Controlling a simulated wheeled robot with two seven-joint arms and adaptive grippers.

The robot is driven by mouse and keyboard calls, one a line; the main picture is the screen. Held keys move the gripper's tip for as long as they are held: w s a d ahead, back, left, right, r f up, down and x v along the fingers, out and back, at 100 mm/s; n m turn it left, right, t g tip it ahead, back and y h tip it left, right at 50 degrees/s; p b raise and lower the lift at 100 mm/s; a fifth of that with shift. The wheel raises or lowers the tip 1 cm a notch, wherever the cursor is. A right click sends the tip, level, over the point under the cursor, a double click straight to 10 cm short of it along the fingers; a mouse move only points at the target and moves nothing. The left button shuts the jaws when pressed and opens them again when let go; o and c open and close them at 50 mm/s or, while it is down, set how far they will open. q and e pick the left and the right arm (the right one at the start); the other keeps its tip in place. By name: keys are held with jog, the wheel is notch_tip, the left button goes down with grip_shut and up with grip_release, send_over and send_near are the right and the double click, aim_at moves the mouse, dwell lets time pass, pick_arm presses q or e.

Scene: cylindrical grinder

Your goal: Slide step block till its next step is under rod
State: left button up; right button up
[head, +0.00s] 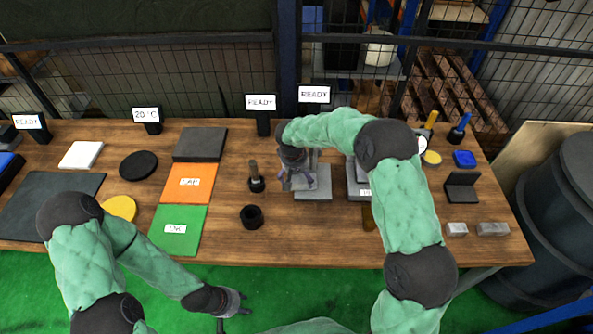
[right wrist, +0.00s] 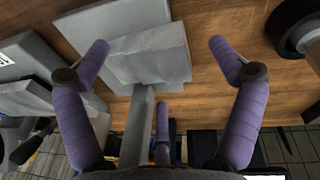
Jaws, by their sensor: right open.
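A grey block (head: 315,184), apparently the step block, stands near the middle of the table, partly hidden by my right gripper (head: 296,182). In the right wrist view the grey block (right wrist: 150,55) shows stacked levels and lies between and just beyond the purple fingers. My right gripper (right wrist: 158,45) is open, with one finger on each side of the block; I cannot tell whether they touch it. A grey upright bar (right wrist: 138,122) meets the block's edge there; I cannot tell whether it is the rod. My left gripper (head: 232,302) hangs in front of the table, its opening unclear.
A second grey block with a label (head: 358,184) stands close to the right. A black ring (head: 252,216) and a black stand with a post (head: 256,178) are to the left. Orange (head: 188,184) and green (head: 177,230) mats lie further left. The front middle is mostly bare.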

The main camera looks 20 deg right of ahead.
jog(key=shift+w+d+f, duration=0.1)
jog(key=shift+f, duration=0.55)
jog(key=shift+w+d+f, duration=0.1)
jog(key=shift+f, duration=0.5)
